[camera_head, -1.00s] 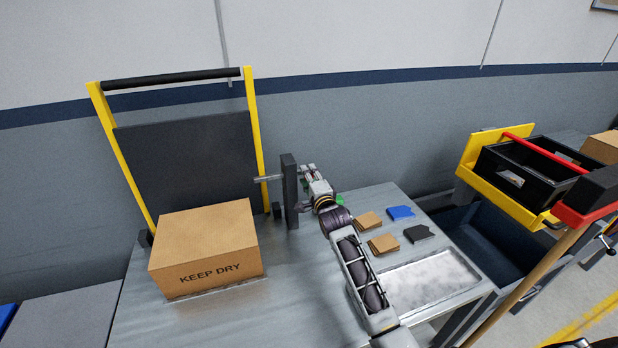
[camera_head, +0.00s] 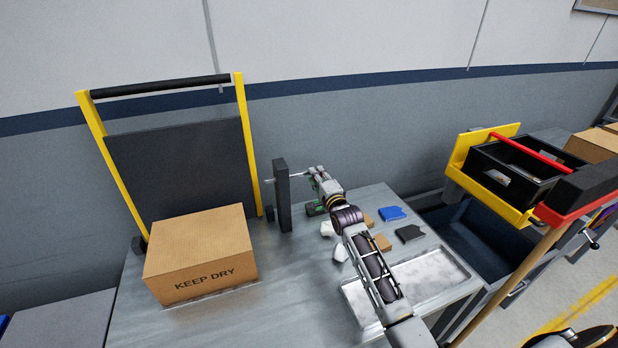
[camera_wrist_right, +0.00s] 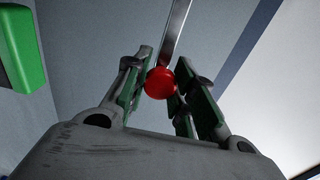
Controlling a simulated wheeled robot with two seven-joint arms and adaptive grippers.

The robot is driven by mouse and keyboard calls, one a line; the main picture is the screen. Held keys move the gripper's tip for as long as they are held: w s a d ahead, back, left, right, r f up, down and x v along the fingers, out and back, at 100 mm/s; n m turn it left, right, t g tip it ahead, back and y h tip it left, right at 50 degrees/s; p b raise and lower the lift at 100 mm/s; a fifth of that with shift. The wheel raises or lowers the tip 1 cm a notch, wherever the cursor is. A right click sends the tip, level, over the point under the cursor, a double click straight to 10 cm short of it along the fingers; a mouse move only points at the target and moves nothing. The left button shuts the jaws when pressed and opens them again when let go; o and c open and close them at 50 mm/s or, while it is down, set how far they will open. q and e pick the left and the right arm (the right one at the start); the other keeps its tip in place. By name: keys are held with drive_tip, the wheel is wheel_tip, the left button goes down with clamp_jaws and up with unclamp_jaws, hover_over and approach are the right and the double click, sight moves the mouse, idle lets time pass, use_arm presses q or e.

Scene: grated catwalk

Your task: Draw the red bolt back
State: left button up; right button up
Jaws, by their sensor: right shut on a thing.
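The bolt is a thin metal rod (camera_head: 298,177) that runs level through a dark upright post (camera_head: 283,195) on the metal table. A short length of rod sticks out on the post's left side, beside the yellow frame. In the right wrist view the rod (camera_wrist_right: 175,35) ends in a round red knob (camera_wrist_right: 159,83) between my fingers. My right gripper (camera_head: 317,177) is to the right of the post and shut on the knob; it also shows in the wrist view (camera_wrist_right: 165,82). The gripper hides the knob in the head view. My left gripper is not in view.
A KEEP DRY carton (camera_head: 202,255) stands left of the post, before a yellow-framed dark panel (camera_head: 180,160). Brown, blue (camera_head: 392,213), dark and white pieces and a shallow tray (camera_head: 430,281) lie near my right arm. A black bin (camera_head: 520,172) stands at right.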

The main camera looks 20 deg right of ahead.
drive_tip(key=shift+d, duration=0.65)
drive_tip(key=o, duration=1.1)
drive_tip(key=shift+d, duration=0.15)
drive_tip(key=shift+c, duration=0.2)
drive_tip(key=shift+s, duration=0.15)
drive_tip(key=s, duration=1.1)
drive_tip(key=shift+s+d, duration=0.15)
drive_tip(key=shift+s, duration=0.2)
drive_tip(key=shift+f, duration=0.1)
